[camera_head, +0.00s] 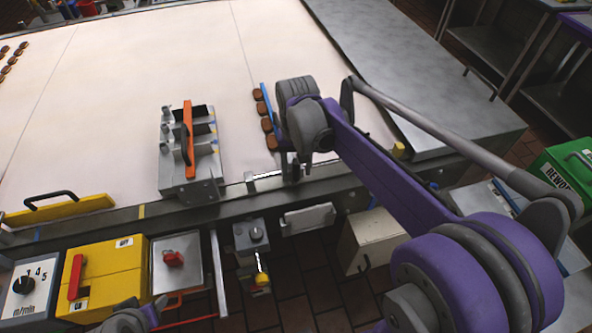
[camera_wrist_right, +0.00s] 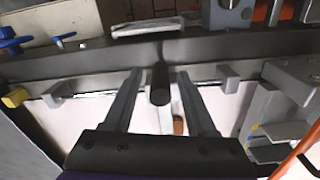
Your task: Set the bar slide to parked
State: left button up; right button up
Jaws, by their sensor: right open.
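The bar slide shows in the right wrist view as a dark round handle (camera_wrist_right: 160,85) on a thin rod (camera_wrist_right: 210,84) along the belt's side rail. The rod runs between two grey end brackets. In the head view a blue bar (camera_head: 266,104) lies on the belt beside several brown biscuits, partly hidden by my right wrist. My right gripper (camera_head: 291,176) is over the rail. In the wrist view its open fingers (camera_wrist_right: 159,76) lie on either side of the handle; contact cannot be told.
A metal bracket unit with an orange handle (camera_head: 188,140) stands on the belt left of my right gripper. A yellow guard (camera_head: 58,210) lies further left. Below the rail are a yellow box (camera_head: 108,278), a red switch (camera_head: 173,259) and a small knob box (camera_head: 252,236).

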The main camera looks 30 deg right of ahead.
jog(key=shift+f, duration=0.75)
grip_shut()
dwell(0.9)
